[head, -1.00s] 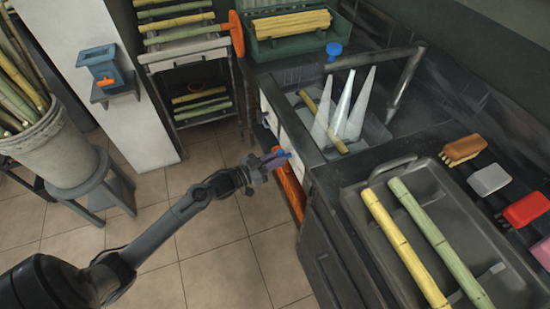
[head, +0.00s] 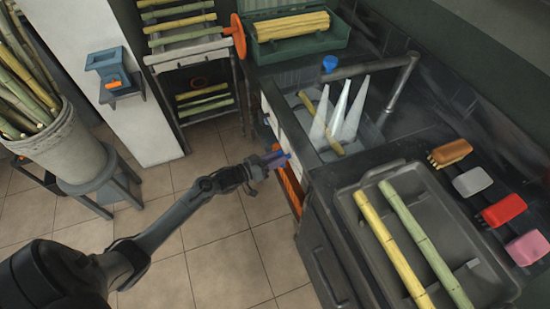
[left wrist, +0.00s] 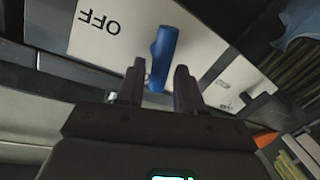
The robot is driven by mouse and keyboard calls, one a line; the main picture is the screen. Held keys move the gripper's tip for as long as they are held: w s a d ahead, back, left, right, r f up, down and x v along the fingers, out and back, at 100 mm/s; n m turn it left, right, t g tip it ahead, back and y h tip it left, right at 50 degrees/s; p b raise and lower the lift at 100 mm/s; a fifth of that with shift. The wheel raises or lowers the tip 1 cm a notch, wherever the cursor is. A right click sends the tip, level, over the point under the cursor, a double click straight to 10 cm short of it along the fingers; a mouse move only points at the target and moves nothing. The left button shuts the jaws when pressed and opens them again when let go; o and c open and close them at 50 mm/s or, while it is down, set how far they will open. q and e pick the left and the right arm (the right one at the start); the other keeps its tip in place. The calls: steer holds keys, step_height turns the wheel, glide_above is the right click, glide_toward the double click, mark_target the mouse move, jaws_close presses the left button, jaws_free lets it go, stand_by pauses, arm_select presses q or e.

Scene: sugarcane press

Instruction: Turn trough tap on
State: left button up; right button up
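The trough tap's blue lever (left wrist: 163,52) shows in the left wrist view on a white panel (left wrist: 95,28) marked "OFF", which reads upside down there. My left gripper (left wrist: 158,75) is open. Its two dark fingers stand either side of the lever's near end, with gaps visible on both sides. In the head view, my left gripper (head: 270,161) is at the front of the counter, beside the white front panel (head: 286,127) below the trough (head: 326,128). The lever is hard to tell from the bluish fingertips there. My right gripper is not in view.
A dark tray (head: 383,258) with two canes lies on the counter at the right, near coloured blocks (head: 501,211). A bucket of canes (head: 40,137) stands at the left.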

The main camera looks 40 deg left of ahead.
arm_select(q)
steer(key=shift+o, duration=0.6)
steer(key=shift+s, duration=0.1)
steer(key=p+v, duration=0.3)
steer(key=v, duration=0.7)
steer(key=shift+s, duration=0.3)
steer(key=shift+a, duration=0.1)
